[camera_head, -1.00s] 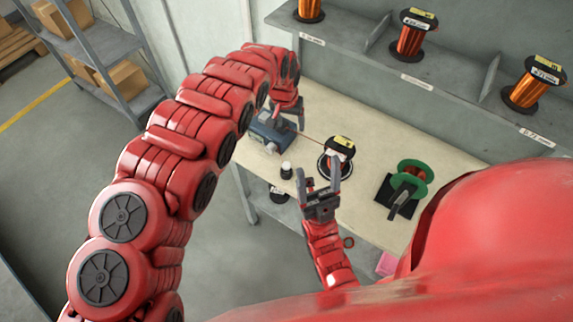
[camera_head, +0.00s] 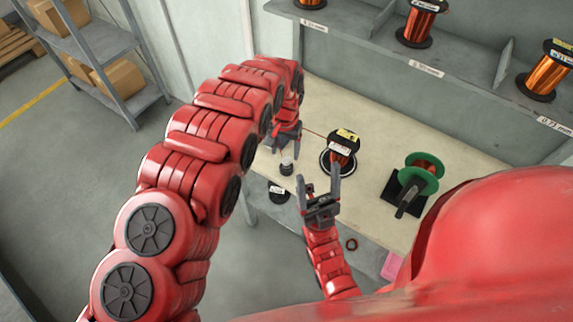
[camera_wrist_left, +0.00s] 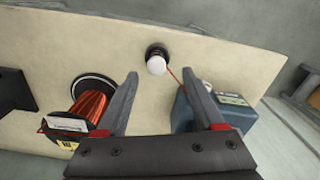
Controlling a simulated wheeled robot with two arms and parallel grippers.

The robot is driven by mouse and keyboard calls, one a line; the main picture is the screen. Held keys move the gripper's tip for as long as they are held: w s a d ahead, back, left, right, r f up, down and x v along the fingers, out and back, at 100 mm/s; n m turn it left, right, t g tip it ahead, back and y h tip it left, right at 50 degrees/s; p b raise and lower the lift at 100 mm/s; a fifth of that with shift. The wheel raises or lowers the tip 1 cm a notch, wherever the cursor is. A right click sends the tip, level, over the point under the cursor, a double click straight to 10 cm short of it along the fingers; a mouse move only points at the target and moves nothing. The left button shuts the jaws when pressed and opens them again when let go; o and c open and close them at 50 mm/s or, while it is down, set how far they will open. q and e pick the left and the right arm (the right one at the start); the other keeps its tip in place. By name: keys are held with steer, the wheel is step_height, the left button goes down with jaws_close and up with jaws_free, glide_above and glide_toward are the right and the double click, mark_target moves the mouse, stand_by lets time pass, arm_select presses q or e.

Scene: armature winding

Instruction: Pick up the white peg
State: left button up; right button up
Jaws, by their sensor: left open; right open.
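The white peg (camera_head: 287,161) stands on the workbench near its front edge, with a dark base. In the left wrist view it shows as a white round top (camera_wrist_left: 156,65) over a black base. My left gripper (camera_head: 285,147) is open and empty just behind the peg in the head view. In the left wrist view its open fingers (camera_wrist_left: 160,77) point toward the peg, which appears between and slightly beyond the tips. My right gripper (camera_head: 319,183) is open and empty, fingers up, in front of the bench near the wire spool.
A copper wire spool (camera_head: 343,145) stands right of the peg; a thin wire runs from it. A grey-blue device (camera_wrist_left: 222,108) is close to the left gripper's right finger. A green spool on a black stand (camera_head: 421,172) is farther right. Shelves hold other spools (camera_head: 422,22).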

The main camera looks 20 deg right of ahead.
mark_target(287, 159)
arm_select(q)
steer(key=shift+d+f+p, duration=0.15)
steer(key=shift+f+p, duration=0.35)
steer(key=shift+p, duration=0.05)
steer(key=f+p, duration=0.1)
steer(key=f, duration=0.2)
steer(key=shift+s, duration=0.2)
steer(key=shift+f+p, duration=0.3)
steer(key=shift+f, duration=0.3)
jaws_close()
